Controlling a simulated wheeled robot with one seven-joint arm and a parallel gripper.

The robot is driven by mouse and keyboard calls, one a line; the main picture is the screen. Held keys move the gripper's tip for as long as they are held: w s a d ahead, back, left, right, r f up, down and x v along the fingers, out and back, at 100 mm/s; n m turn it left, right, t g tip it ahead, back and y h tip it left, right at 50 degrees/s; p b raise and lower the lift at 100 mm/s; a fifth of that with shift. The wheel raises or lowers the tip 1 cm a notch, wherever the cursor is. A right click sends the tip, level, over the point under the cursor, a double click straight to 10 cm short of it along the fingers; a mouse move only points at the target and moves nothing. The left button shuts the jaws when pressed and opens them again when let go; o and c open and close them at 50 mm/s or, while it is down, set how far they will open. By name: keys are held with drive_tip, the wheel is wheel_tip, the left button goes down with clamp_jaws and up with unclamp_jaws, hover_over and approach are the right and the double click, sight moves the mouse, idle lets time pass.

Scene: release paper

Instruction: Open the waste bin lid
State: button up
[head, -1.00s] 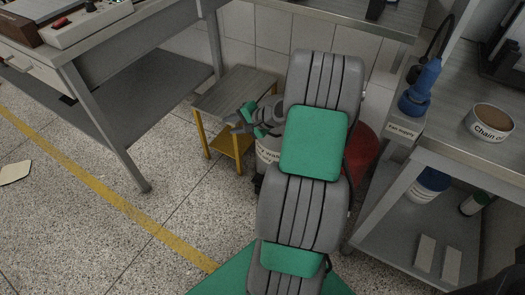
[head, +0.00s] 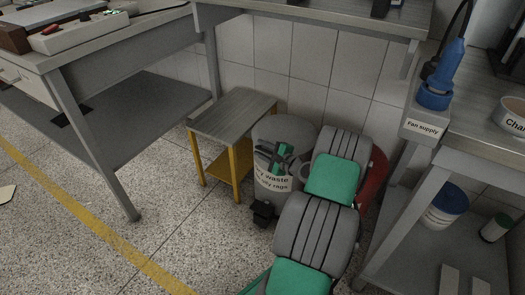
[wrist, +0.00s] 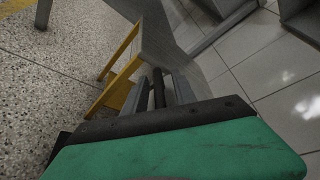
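The grey waste bin (head: 272,183) stands beside the small stool in the head view, its front label partly readable as "waste" and "rags". A grey rounded surface (head: 285,128), which looks like its lid, shows at the top; I cannot tell whether it is shut. A black pedal-like part (head: 263,212) sits low at its front. My gripper (head: 269,157) is in front of the bin's upper part and hides some of it. Contact is unclear. In the wrist view my green gripper housing fills the bottom; grey bars extend beyond it, but the finger opening is unclear.
The yellow-legged stool (head: 233,118) stands close left of the bin. A red rounded container (head: 376,178) is partly hidden behind my arm. A grey bench (head: 135,105) is at left and a shelf unit (head: 402,240) at right. The speckled floor in front is open.

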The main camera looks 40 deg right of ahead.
clamp_jaws()
drive_tip(key=shift+d+r, duration=0.15)
idle(1.2)
